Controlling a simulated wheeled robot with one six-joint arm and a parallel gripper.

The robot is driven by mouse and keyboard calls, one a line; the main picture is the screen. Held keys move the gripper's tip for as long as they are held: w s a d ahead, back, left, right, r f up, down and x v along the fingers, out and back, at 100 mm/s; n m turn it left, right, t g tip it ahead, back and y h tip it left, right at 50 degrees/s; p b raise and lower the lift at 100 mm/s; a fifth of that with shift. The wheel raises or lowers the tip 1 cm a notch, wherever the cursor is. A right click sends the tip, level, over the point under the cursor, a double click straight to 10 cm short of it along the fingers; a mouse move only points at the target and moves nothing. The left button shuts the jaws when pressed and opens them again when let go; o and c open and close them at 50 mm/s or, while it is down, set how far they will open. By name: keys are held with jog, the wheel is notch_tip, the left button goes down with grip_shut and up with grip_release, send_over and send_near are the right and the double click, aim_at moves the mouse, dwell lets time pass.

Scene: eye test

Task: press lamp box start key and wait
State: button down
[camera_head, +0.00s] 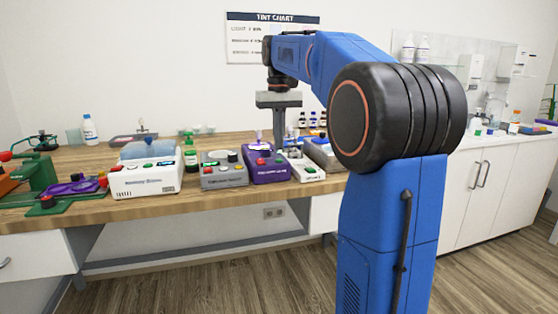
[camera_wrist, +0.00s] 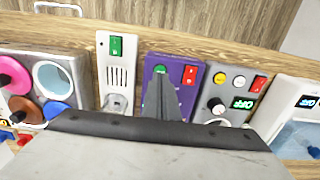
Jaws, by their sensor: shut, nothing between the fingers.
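My gripper (camera_head: 278,146) is shut, with nothing between its fingers. In the head view it points down over the back of a purple box (camera_head: 268,174). In the wrist view the gripper (camera_wrist: 168,80) covers the middle of the purple box (camera_wrist: 150,64). A green key (camera_wrist: 159,70) and a red key (camera_wrist: 189,74) show along the edge of that box, the green one close beside the fingertips. Whether the fingertips touch anything I cannot tell. No label readable here says which box is the lamp box. A narrow white box (camera_wrist: 117,75) with one green key (camera_wrist: 115,46) stands beside it.
A grey box (camera_head: 222,182) with a knob and a white machine (camera_head: 145,182) stand on the wooden bench (camera_head: 100,211). A green bottle (camera_head: 190,153) stands between them. A grey box with coloured discs (camera_wrist: 50,65) is beyond the narrow white box. Bare wood runs along the bench's front edge.

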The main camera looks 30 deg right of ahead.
jog(key=shift+r, duration=2.35)
jog(key=s+a+f+n+t, duration=0.2)
jog(key=s+a+f, duration=0.8)
jog(key=s, duration=0.5)
jog(key=s+a+f+t, duration=0.1)
jog(key=s+a+f, duration=0.2)
jog(key=s+f, duration=0.4)
jog(key=s+a+f+n+t, duration=0.1)
jog(key=s+a+f, duration=0.1)
jog(key=s+f, duration=0.6)
notch_tip(320, 180, down, 5)
jog(key=shift+a+t, duration=0.4)
jog(key=shift+s, duration=0.1)
dwell(1.9)
